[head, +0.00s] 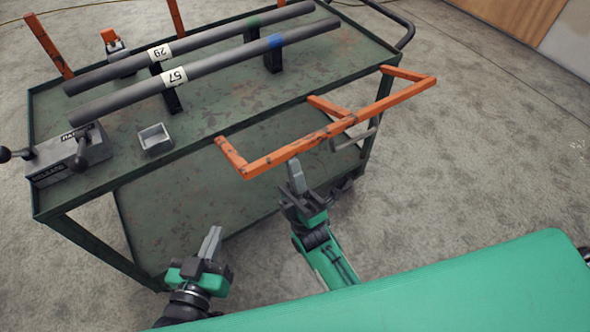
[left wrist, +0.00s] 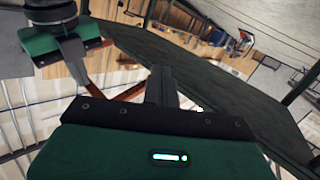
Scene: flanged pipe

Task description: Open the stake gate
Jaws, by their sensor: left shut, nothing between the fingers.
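The stake gate (head: 345,124) is an orange barred frame along the near side of the green cart. Its long rail stands out from the cart's edge, with short bars reaching back toward it. My left gripper (head: 212,243) is shut and empty, low in front of the cart and apart from the gate. Its fingers also show in the left wrist view (left wrist: 161,86).
The green cart (head: 225,118) carries two grey pipes (head: 200,75) labelled 29 and 57 on black supports. A grey lever block (head: 68,157) and a small open tray (head: 155,138) sit at its left. Orange stakes (head: 48,45) stand behind. Floor at right is clear.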

